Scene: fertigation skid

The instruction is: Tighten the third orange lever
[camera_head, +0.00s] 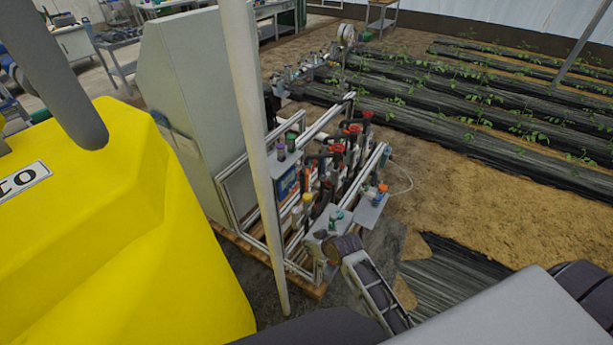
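The skid (268,222) is a silver frame with pipes, red-topped valves (336,148) and dark fittings. I cannot make out separate orange levers or tell which is third. An arm of mine comes in from the lower right, and its end (343,246) is at the skid's near right corner. Its fingers are too small and too mixed with the fittings to tell open from shut. My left gripper is not in view.
A thin white pole (255,150) stands in front of the skid. A big yellow tank (110,235) fills the left, beside a grey cabinet (190,95). A small shelf with an orange-capped bottle (382,188) juts right. Bare soil (455,205) and plant rows lie to the right.

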